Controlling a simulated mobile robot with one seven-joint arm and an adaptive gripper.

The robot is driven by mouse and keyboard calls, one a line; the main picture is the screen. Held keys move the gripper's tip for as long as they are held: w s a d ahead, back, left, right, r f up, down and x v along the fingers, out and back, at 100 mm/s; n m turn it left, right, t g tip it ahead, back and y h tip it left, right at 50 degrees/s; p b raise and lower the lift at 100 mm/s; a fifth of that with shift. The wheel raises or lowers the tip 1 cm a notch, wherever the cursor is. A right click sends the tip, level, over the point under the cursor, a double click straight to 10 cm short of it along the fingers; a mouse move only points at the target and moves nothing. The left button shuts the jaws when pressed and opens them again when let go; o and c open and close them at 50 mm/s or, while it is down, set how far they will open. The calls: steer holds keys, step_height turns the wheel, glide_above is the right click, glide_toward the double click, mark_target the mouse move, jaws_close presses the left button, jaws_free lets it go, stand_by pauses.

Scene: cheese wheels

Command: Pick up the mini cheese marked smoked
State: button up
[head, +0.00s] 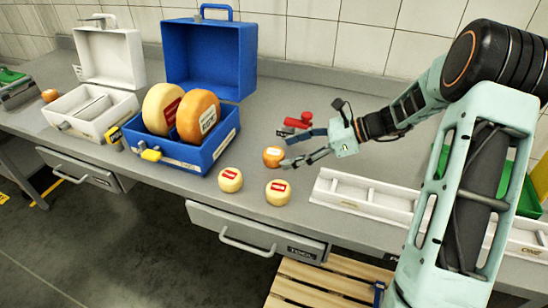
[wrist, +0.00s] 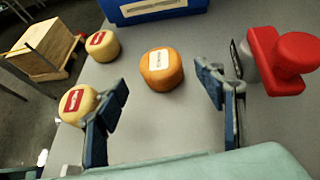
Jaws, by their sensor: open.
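A small orange cheese (head: 272,156) with a white label stands on the grey bench; in the wrist view it is the orange cheese (wrist: 161,72), its label's dark print too small to read. My gripper (head: 289,149) is open and empty beside it. In the wrist view the cheese lies ahead, between the lines of the two spread fingers (wrist: 160,88), with no contact visible. Two pale yellow mini cheeses with red labels stand nearby, one at the front (head: 278,192) and one further left (head: 230,180). In the wrist view, the left finger partly covers one yellow cheese (wrist: 75,104).
An open blue case (head: 212,150) holding two big cheese wheels stands left, with a white case (head: 90,112) beyond it. A red-handled object (wrist: 285,62) is close to my right finger in the wrist view. A white divided tray (head: 365,196) lies right, along the bench's front.

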mark_target(280, 152)
steer(key=x, duration=0.5)
steer(key=shift+w+a, duration=0.15)
steer(key=shift+a, duration=0.25)
steer(key=shift+r, duration=0.1)
steer(key=shift+c, duration=0.4)
steer(key=c, duration=1.4)
